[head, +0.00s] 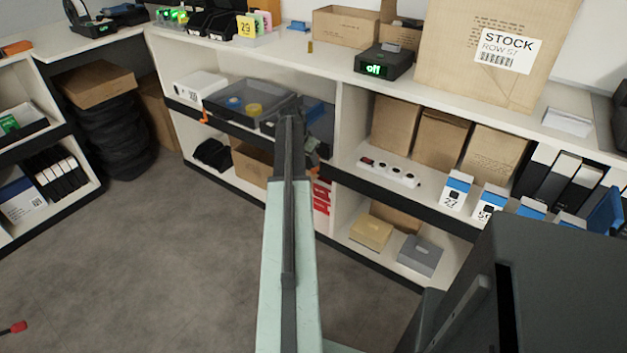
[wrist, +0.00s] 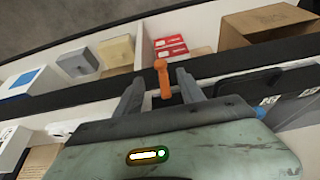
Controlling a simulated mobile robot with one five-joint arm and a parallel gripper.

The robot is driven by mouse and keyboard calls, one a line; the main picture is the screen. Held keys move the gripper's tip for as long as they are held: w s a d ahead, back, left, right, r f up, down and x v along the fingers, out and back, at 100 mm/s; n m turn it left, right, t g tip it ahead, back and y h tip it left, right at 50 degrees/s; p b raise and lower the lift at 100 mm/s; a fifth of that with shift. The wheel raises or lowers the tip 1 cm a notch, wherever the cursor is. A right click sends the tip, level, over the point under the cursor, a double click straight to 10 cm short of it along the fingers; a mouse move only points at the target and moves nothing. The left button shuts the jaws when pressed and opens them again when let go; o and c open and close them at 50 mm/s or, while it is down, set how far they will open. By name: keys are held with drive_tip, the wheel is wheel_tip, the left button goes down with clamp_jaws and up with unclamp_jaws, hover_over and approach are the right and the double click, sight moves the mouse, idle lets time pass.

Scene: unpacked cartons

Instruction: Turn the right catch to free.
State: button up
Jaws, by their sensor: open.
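The right catch (wrist: 161,80) is a small orange lever on the dark front edge of the shelf. It shows in the wrist view, pointing up the picture. My gripper (wrist: 159,77) is open, one grey finger on each side of it, with a visible gap on both sides. Whether the fingers are level with it in depth I cannot tell. In the head view my arm hides this catch. Another orange catch (head: 204,118) shows at the left of the same edge. A clear-lidded case (head: 232,102) with blue and yellow round things lies behind that edge.
An upright divider (head: 350,125) stands right of my arm. Below the shelf are red-and-white boxes (wrist: 171,46), a brown carton (wrist: 262,24), a tan box (head: 371,232) and a grey box (head: 420,255). A white power strip (head: 390,172) lies on the right shelf. The floor (head: 150,270) is mostly clear.

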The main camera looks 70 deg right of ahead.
sight(313, 169)
drive_tip(key=b+x, duration=0.6)
drive_tip(key=x, duration=0.1)
drive_tip(key=shift+w+a, duration=0.1)
drive_tip(key=shift+d+f+b, duration=0.25)
drive_tip(key=shift+f+b, duration=0.1)
drive_tip(key=shift+b, duration=0.25)
drive_tip(key=shift+r, duration=0.1)
